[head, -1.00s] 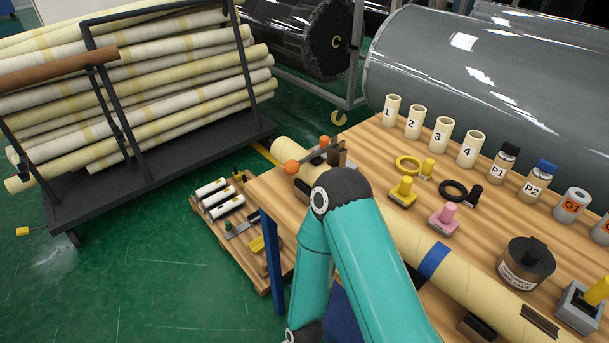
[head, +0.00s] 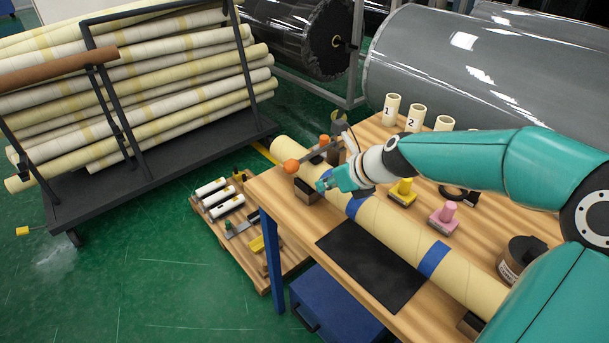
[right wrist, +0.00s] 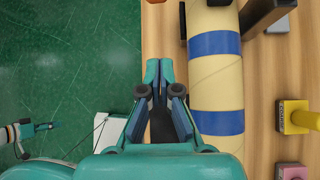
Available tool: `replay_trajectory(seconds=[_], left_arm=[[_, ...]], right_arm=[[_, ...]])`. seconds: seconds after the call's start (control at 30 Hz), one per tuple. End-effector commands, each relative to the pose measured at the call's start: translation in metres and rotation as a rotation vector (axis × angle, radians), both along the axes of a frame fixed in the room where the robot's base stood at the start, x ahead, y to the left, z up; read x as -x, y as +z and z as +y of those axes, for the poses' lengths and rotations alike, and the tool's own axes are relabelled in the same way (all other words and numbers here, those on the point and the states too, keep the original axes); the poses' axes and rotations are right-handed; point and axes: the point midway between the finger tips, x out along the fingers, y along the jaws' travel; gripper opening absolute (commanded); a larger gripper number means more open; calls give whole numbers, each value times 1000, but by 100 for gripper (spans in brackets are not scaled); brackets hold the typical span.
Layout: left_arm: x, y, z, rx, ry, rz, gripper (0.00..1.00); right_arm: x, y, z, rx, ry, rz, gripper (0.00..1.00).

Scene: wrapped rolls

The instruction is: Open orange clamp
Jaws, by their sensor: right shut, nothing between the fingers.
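The orange clamp is at the far left end of the long tan tube (head: 388,226) on the wooden table. One orange ball (head: 291,166) tops the clamp's near side, with a dark bar running right from it; a second orange knob (head: 324,141) stands behind. My right gripper (head: 325,185) is just right of the near ball, above the tube's left side. In the right wrist view its teal fingers (right wrist: 159,70) are together and empty, beside the tube and apart from the clamp. A small teal gripper (right wrist: 45,127), apparently my left, shows at lower left there; its jaws are unclear.
A yellow-handled stamp (head: 403,189) and a pink one (head: 443,217) stand behind the tube. Numbered cups (head: 392,109) line the table's back. A black mat (head: 370,265) lies in front of the tube. A low pallet (head: 262,272) stands on the floor left of the table.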

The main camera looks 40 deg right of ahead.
Motion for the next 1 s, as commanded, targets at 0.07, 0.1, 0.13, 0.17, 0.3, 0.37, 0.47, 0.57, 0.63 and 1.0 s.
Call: replay_trajectory(seconds=[0.07,0.1,0.13,0.17,0.3,0.37,0.47,0.57,0.63,1.0], left_arm=[[0,0,0,0,0,0,40],[0,0,0,0,0,0,40],[0,0,0,0,0,0,40],[0,0,0,0,0,0,40],[0,0,0,0,0,0,40],[0,-1,0,0,0,0,40],[0,-3,0,0,0,0,40],[0,-5,0,0,0,0,40],[0,-8,0,0,0,0,40],[0,-6,0,0,0,1,40]], right_arm=[[0,0,0,1,-1,1,0],[0,0,0,0,0,1,0],[0,-1,0,1,1,1,0],[0,-1,0,1,1,1,0],[-1,-2,0,1,1,1,0],[-2,-4,0,1,2,2,0],[-8,-10,1,1,2,2,0],[-17,-21,3,-1,2,3,0],[-25,-30,5,-1,3,4,0],[-74,-58,11,3,1,-3,0]])
